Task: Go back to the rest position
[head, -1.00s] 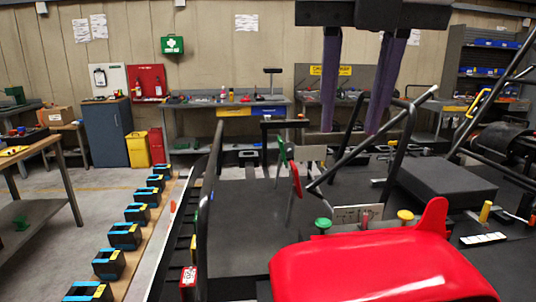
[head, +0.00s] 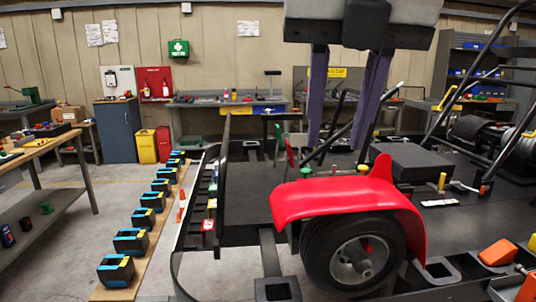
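My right gripper (head: 336,146) hangs down from the top of the head view, right of centre. Its two long purple fingers are well apart, with nothing seen between them. The fingertips show in front of the dark kart stand, above the red fender (head: 345,200) in the picture; the gripper looks empty and apart from it. My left gripper is not in view.
A wheel (head: 355,255) sits under the red fender on the dark stand. Black and blue bins (head: 130,240) line a wooden board at left. A wooden table (head: 45,145) stands far left. Workbenches (head: 225,105) line the back wall.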

